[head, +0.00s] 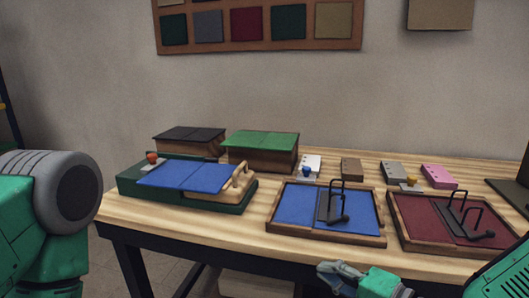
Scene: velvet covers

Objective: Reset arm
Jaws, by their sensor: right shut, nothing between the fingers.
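My right gripper (338,275) shows at the bottom of the head view, at the near edge of the wooden table (240,229). It is shut and empty, below and in front of the blue-lined tray. Part of my right arm shows at the lower right corner. My left arm, green with a grey joint, fills the left edge. The left gripper is out of the picture.
A green press with a blue cover (187,177) stands on the left. A blue-lined tray (286,234) and a red-lined tray (429,247) carry black handles. Two boxes, black-topped (190,134) and green-topped (263,140), and several small blocks stand behind.

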